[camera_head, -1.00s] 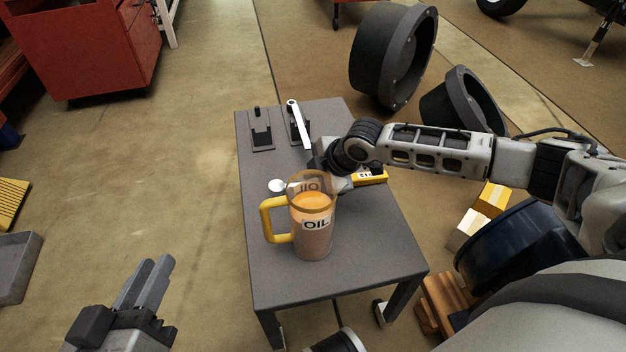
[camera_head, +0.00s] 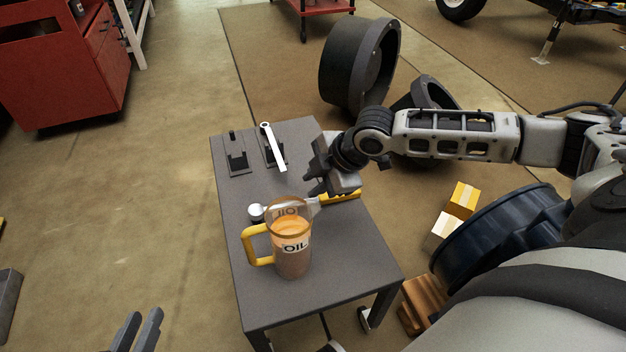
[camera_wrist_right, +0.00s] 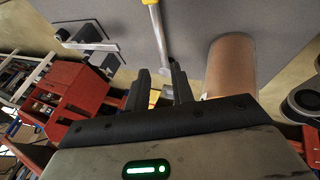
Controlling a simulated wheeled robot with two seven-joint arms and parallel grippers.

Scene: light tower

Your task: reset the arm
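My right gripper (camera_head: 314,172) is over the right side of the grey table (camera_head: 335,290), its fingers apart and nothing seen held. The gap between the fingers also shows in the right wrist view (camera_wrist_right: 159,88). A tool with a yellow handle (camera_head: 342,196) and a round silver end (camera_head: 256,211) lies on the table below and beside it; its middle is partly hidden. It also shows in the wrist view (camera_wrist_right: 162,40). My left gripper (camera_head: 139,330) is at the bottom edge, clear of the table, its two fingers apart and only their ends in view.
A clear oil mug (camera_head: 291,250) with a yellow handle stands near the right gripper. A wrench (camera_head: 273,146) leans on a black holder; another black holder (camera_head: 236,160) is beside it.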

